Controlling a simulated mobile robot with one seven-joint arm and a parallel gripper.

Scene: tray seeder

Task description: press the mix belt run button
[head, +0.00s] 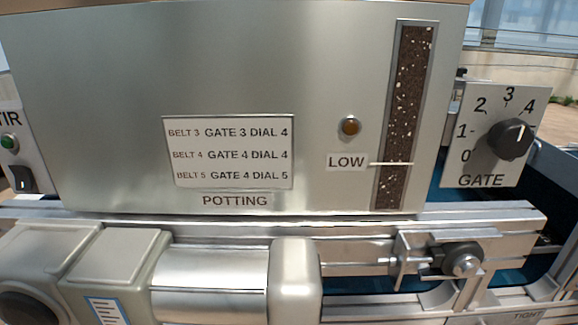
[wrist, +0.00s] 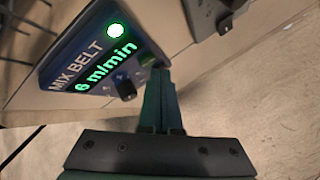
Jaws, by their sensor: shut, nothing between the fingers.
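In the wrist view a dark blue MIX BELT panel (wrist: 62,58) shows tilted, with a green display (wrist: 107,68) reading 6 m/min. A round light (wrist: 115,30) at its upper edge glows bright green-white. A black knob (wrist: 125,90) sits near its lower edge. A small green part (wrist: 147,60), perhaps a button, shows at the panel's right end, beside my fingertips. My gripper (wrist: 160,73) is shut and empty, its tips at this right end. I cannot tell whether they touch the panel. Neither my gripper nor this panel shows in the head view.
The head view shows a steel POTTING hopper (head: 90,110) with a settings card (head: 228,152), an amber lamp (head: 350,127) and a level window (head: 405,110). A GATE dial (head: 510,139) is at right. A grey part (wrist: 215,12) stands near my fingers in the wrist view.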

